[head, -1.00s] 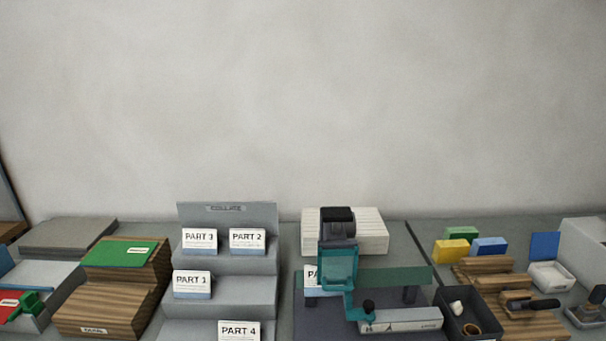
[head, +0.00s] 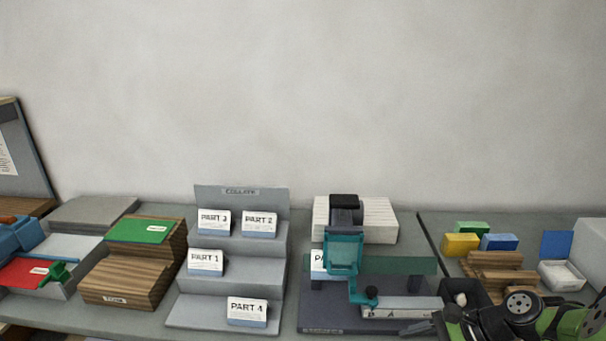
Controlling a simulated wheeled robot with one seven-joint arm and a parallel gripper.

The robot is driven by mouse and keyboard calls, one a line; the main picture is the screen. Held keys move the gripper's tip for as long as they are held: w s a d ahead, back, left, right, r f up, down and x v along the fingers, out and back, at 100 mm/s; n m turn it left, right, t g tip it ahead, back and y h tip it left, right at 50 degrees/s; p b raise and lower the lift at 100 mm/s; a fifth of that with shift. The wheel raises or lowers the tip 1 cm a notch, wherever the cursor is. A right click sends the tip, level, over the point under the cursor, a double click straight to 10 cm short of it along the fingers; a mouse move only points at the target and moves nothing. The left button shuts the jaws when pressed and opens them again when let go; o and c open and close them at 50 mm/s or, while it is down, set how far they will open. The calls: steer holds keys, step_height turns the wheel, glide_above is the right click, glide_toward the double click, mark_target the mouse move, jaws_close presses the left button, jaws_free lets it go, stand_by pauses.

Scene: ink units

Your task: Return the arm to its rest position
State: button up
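My arm, black and green, comes in at the lower right corner. My gripper (head: 418,328) seems to be its dark grey end, pointing left in front of the teal press (head: 342,256). It is small and partly cut off, so whether its fingers are open or shut does not show. I see nothing clearly held in it. The arm covers part of a dark bin (head: 462,287) and the front of the wooden rack on the right (head: 497,262).
A grey stepped COLLATE stand (head: 240,192) holds several PART cards. Left are a wooden stepped block (head: 128,283) with a green booklet (head: 140,230) and a tray with a red booklet (head: 27,272). Yellow (head: 461,243), green and blue blocks stand behind the right rack.

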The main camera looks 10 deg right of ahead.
steer(key=s+a+r+n+g+h, duration=0.25)
steer(key=a+r+n+h, duration=0.55)
steer(key=a+n, duration=0.45)
steer(key=s+a+r+n+t+p, duration=0.1)
steer(key=s+a+r+n+t, duration=0.2)
steer(key=s, duration=0.6)
step_height(320, 180, up, 2)
steer(key=n, duration=0.3)
steer(key=shift+r, duration=0.2)
steer(key=shift+a+n+t, duration=0.1)
steer(key=shift+n+t, duration=0.15)
